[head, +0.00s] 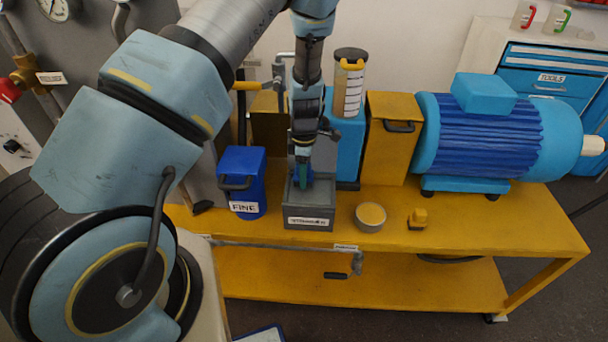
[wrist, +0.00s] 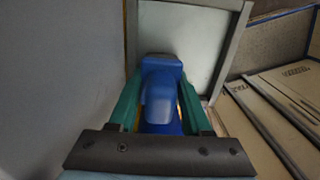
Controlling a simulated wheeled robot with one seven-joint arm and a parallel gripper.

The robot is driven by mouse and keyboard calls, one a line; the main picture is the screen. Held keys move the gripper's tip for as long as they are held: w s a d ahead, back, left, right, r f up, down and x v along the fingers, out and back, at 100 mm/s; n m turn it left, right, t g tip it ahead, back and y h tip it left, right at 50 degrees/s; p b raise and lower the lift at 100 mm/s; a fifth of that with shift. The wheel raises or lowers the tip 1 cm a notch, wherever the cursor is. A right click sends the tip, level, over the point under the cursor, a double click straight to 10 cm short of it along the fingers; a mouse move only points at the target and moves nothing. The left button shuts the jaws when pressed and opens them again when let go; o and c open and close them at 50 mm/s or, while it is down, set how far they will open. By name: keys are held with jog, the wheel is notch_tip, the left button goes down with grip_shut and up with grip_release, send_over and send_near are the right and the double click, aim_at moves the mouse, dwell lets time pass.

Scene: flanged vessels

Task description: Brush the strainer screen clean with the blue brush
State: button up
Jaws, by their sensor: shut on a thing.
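My gripper (head: 302,178) points down into a grey open-topped box (head: 308,222) with a white label on the yellow bench. In the wrist view my gripper's green fingers (wrist: 160,88) are closed on both sides of the blue brush (wrist: 160,82). The brush's far end is over or inside a grey-rimmed opening with a pale inside (wrist: 185,35), and its bristles are hidden. I cannot make out the strainer screen as a separate thing, nor whether the brush touches it.
A blue container labelled FINE (head: 242,182) stands close left of the grey box. The bench's front right is clear.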

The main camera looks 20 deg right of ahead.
aim_at(311, 192)
jog(key=r+p, duration=0.1)
jog(key=r, duration=0.1)
jog(key=r+p, duration=0.1)
jog(key=r, duration=0.1)
jog(key=r+p, duration=0.2)
jog(key=shift+w+d+r, duration=0.25)
jog(key=shift+w+d, duration=0.05)
jog(key=shift+w, duration=0.1)
jog(key=shift+s+r, duration=0.1)
jog(key=shift+r, duration=1.1)
jog(key=s, duration=0.2)
jog(key=s+r, duration=0.1)
jog(key=shift+s+d, duration=0.15)
jog(key=shift+s, duration=0.2)
jog(key=shift+f+b, duration=3.3)
jog(key=shift+f, duration=2)
jog(key=shift+f, duration=0.3)
